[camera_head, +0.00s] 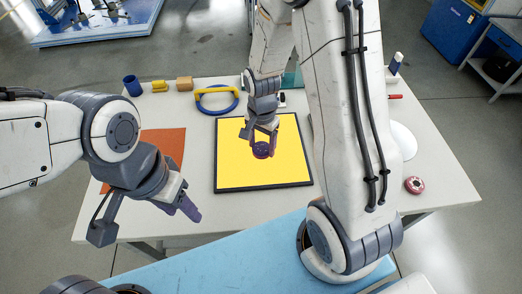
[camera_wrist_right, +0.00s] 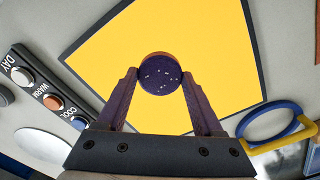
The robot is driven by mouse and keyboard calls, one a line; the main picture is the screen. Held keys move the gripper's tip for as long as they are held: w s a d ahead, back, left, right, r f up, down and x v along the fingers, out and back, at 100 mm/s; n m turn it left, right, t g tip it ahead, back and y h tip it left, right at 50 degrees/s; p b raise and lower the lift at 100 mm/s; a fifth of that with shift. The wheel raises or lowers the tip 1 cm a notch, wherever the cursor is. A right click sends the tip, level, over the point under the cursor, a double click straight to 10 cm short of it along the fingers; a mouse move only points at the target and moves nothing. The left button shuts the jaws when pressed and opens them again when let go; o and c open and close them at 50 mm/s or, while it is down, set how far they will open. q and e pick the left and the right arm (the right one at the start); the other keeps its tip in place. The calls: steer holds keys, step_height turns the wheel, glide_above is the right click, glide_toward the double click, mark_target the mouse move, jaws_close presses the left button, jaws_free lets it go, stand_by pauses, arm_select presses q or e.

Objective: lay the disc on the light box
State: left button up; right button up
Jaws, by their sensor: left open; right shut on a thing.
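The light box (camera_head: 235,165) is a yellow lit panel with a dark frame, lying on the table; it also fills the middle of the right wrist view (camera_wrist_right: 200,40). The disc (camera_head: 262,150) is small, round and dark purple with pale specks on its face (camera_wrist_right: 161,76). My right gripper (camera_head: 262,137) is shut on the disc, with one fingertip on each side of it, over the middle of the panel. I cannot tell whether the disc touches the panel. My left gripper (camera_head: 186,205) is open and empty over the front left of the table.
An orange mat (camera_head: 165,145) lies left of the light box. A blue and yellow ring (camera_head: 217,99), a blue cup (camera_head: 132,85), a yellow piece (camera_head: 159,86) and a wooden block (camera_head: 184,83) stand behind. Labelled knobs (camera_wrist_right: 52,102) sit beside the panel. A pink roll (camera_head: 414,185) lies at right.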

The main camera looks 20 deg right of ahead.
mark_target(262, 148)
steer(key=shift+f, duration=1.8)
steer(key=shift+f, duration=0.15)
steer(key=o, duration=1.4)
step_height(262, 148, up, 12)
steer(key=s+a+r+n, duration=0.3)
steer(key=s+a+n, duration=0.3)
steer(key=s+n, duration=0.3)
steer(key=s+a+r+n+y, duration=0.1)
steer(key=s+a+r+n, duration=0.3)
steer(key=s+a+n, duration=0.3)
steer(key=s+n, duration=0.2)
steer(key=shift+s, duration=0.3)
